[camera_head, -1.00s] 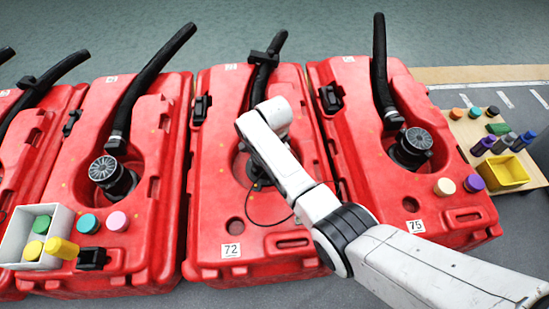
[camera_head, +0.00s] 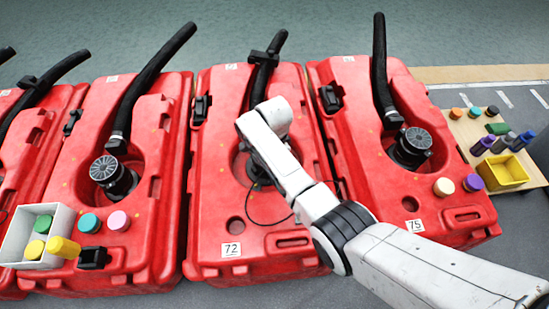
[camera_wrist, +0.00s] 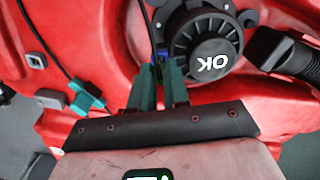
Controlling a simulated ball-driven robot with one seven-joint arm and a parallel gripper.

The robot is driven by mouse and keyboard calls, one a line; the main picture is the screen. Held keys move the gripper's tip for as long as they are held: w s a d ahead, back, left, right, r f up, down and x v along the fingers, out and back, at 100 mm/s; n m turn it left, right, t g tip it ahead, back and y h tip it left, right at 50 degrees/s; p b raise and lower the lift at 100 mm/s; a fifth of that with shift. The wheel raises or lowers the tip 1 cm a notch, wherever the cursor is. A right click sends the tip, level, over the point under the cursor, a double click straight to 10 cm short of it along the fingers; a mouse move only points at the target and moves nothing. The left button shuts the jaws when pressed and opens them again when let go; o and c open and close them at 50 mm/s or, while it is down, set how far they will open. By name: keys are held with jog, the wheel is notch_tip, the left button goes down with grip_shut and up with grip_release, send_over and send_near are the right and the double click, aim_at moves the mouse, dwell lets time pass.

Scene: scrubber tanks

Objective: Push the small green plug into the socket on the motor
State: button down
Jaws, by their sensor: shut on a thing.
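My gripper (camera_wrist: 159,82) has two dark green fingers pointing at the lower edge of the black motor (camera_wrist: 205,42) marked OK. It is shut on a small piece, mostly hidden between the fingertips, that shows blue, with a thin black cable running up from it. I cannot tell whether this is the green plug. A small grey fitting on the motor's edge, perhaps the socket (camera_wrist: 162,53), is right at the fingertips; touching or apart is unclear. A green connector (camera_wrist: 86,98) on a black cable lies to the left, clear of the fingers. In the head view my arm hides the gripper.
The middle red tank (camera_head: 215,180) stands between two similar tanks. A black hose (camera_wrist: 285,52) lies right of the motor. A grey connector (camera_wrist: 35,60) is at upper left. A white box (camera_head: 62,220) with coloured caps and a yellow bin (camera_head: 505,173) stand off to the sides.

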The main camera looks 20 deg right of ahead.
jog(key=shift+f, duration=0.25)
jog(key=shift+f+b, duration=0.3)
jog(key=shift+b, duration=0.15)
jog(key=shift+f, duration=0.35)
jog(key=c, duration=0.5)
grip_release()
jog(key=shift+r, duration=0.1)
jog(key=shift+c, duration=0.2)
jog(key=shift+w+r, duration=0.1)
notch_tip(320, 180, up, 4)
jog(key=p, duration=0.4)
jog(key=shift+w+r, duration=0.1)
jog(key=shift+r, duration=0.15)
jog(key=r+p, duration=0.4)
jog(key=shift+s, duration=0.2)
jog(key=shift+f, duration=0.15)
